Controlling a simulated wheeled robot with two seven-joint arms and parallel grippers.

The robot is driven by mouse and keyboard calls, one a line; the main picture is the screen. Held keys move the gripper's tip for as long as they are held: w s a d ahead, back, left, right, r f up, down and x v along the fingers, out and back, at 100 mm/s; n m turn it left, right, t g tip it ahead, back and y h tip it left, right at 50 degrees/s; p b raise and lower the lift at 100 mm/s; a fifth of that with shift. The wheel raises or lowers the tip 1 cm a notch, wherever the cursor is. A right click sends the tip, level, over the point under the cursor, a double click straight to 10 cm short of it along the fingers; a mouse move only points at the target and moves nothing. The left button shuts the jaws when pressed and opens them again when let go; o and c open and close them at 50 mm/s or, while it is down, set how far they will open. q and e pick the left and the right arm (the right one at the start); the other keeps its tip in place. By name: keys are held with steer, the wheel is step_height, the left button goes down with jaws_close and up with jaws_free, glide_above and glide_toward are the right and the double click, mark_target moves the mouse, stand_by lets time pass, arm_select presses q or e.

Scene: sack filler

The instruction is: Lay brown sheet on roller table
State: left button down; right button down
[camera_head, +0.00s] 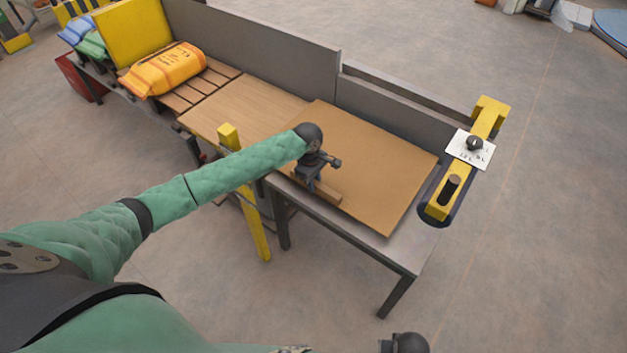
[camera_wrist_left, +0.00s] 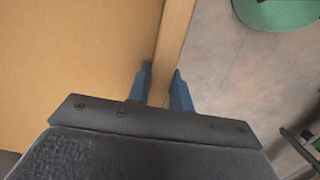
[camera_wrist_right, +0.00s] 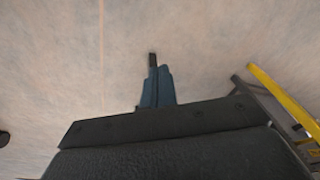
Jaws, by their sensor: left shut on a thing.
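The brown sheet (camera_head: 375,160) lies flat over the right end of the long table (camera_head: 415,250), one corner reaching its front edge. A wooden strip (camera_head: 325,190) runs along part of the sheet's front edge. My left gripper (camera_head: 318,185) is at that edge, its fingers shut on the strip; in the left wrist view the fingers (camera_wrist_left: 160,88) stand either side of the strip (camera_wrist_left: 174,45), beside the sheet (camera_wrist_left: 75,50). My right gripper (camera_wrist_right: 158,80) is shut and empty over bare floor. Whether the sheet touches the surface everywhere is hidden.
Left of the sheet is a lighter wooden panel (camera_head: 240,108), then slats with an orange sack (camera_head: 165,70). A grey wall (camera_head: 270,38) backs the table. A yellow bracket with a knob plate (camera_head: 470,150) stands at the right end. A yellow post (camera_head: 250,210) stands in front.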

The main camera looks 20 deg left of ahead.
arm_select(q)
steer(key=shift+w+f+b, duration=0.1)
steer(key=shift+f+b, duration=0.2)
steer(key=shift+f, duration=0.05)
steer(key=shift+f+b, duration=0.3)
steer(key=shift+b, duration=0.4)
steer(key=shift+f, duration=0.1)
steer(key=shift+f+b, duration=0.2)
steer(key=shift+b, duration=0.25)
steer(key=shift+f+b, duration=0.3)
steer(key=shift+b, duration=0.3)
steer(key=shift+f+b, duration=0.25)
steer(key=shift+b, duration=0.1)
steer(key=shift+f, duration=1.1)
steer(key=c, duration=1.3)
jaws_free()
steer(key=shift+f, duration=0.1)
steer(key=shift+c, duration=0.2)
steer(key=shift+o, duration=0.9)
arm_select(e)
step_height(320, 180, up, 19)
steer(key=shift+s+a, duration=0.25)
steer(key=shift+a, duration=0.1)
